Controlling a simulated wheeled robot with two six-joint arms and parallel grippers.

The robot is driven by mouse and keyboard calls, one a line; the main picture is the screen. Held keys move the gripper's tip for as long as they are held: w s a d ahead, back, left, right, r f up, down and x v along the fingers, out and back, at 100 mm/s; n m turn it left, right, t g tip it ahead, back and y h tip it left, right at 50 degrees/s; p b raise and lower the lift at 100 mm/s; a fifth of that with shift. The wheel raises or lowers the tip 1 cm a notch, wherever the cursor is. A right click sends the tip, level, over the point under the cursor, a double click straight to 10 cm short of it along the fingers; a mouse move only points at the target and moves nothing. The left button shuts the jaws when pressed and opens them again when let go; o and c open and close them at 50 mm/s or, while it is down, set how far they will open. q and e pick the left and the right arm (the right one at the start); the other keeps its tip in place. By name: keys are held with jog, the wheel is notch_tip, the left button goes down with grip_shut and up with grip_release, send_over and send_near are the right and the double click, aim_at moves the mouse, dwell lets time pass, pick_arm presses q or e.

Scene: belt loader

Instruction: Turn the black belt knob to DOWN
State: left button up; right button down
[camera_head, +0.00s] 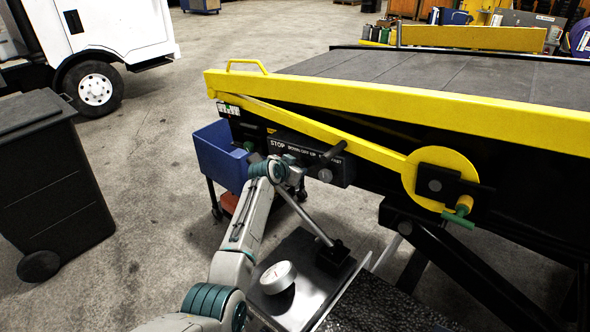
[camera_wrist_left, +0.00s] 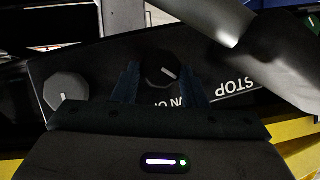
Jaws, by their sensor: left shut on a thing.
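The black belt knob (camera_wrist_left: 160,70) sits on the dark control panel (camera_head: 285,152) on the side of the belt loader. My left gripper (camera_head: 298,168) is at this panel, shut on the knob with one finger on each side, as the left wrist view (camera_wrist_left: 162,88) shows. The knob's white pointer line slants to the lower right in that view, toward the side of the STOP lettering, which appears upside down. The lettering by the knob is partly hidden by my gripper. My right gripper is not in view.
A grey knob (camera_wrist_left: 67,92) is beside the black one; it also shows in the head view (camera_head: 325,175). A yellow arm with a disc (camera_head: 440,160) and green-handled crank is to the right. A blue bin (camera_head: 218,160) stands behind my arm.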

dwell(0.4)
pick_arm(q)
jog(key=o, duration=0.8)
jog(key=shift+f, duration=0.1)
jog(key=shift+o, duration=0.9)
jog(key=shift+w+d+f, duration=0.1)
jog(key=shift+w+f, duration=0.1)
jog(key=shift+w, duration=0.1)
jog(key=shift+s, duration=0.1)
jog(key=b+v, duration=0.3)
jog(key=v, duration=0.7)
jog(key=shift+s+r+b, duration=0.2)
jog(key=shift+s+b, duration=0.05)
jog(key=shift+b, duration=0.1)
